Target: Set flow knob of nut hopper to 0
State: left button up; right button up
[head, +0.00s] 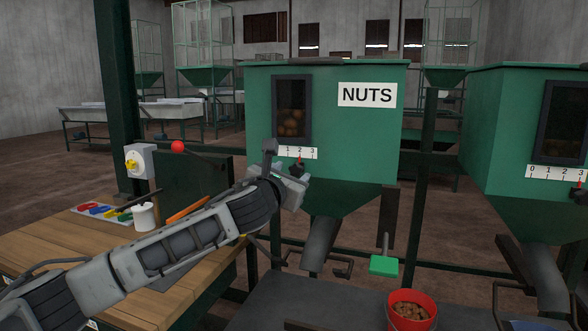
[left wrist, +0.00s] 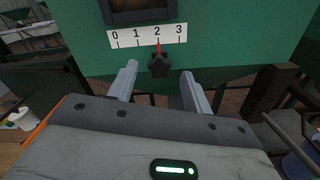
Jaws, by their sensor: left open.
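The nut hopper (head: 325,115) is a green box with a NUTS label and a small dark window. Its white scale (left wrist: 148,36) runs from 0 to 3. The dark, lobed flow knob (left wrist: 159,65) sits below the scale, and its red pointer (left wrist: 158,46) is at 2. My left gripper (head: 286,160) is in front of the hopper, partly covering the scale in the head view. In the left wrist view its fingers are open, one on each side of the knob, with visible gaps. My right gripper is not in view.
A second green hopper (head: 530,125) with its own scale stands at the right. A red bucket of nuts (head: 410,311) and a green-ended lever (head: 384,264) are below the nut hopper. A wooden bench (head: 100,245) with a white cup (head: 145,216) is at the left, beneath my arm.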

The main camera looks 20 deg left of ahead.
aim_at(297, 169)
pick_arm(q)
jog(key=shift+w+d, duration=0.1)
jog(key=shift+w, duration=1.35)
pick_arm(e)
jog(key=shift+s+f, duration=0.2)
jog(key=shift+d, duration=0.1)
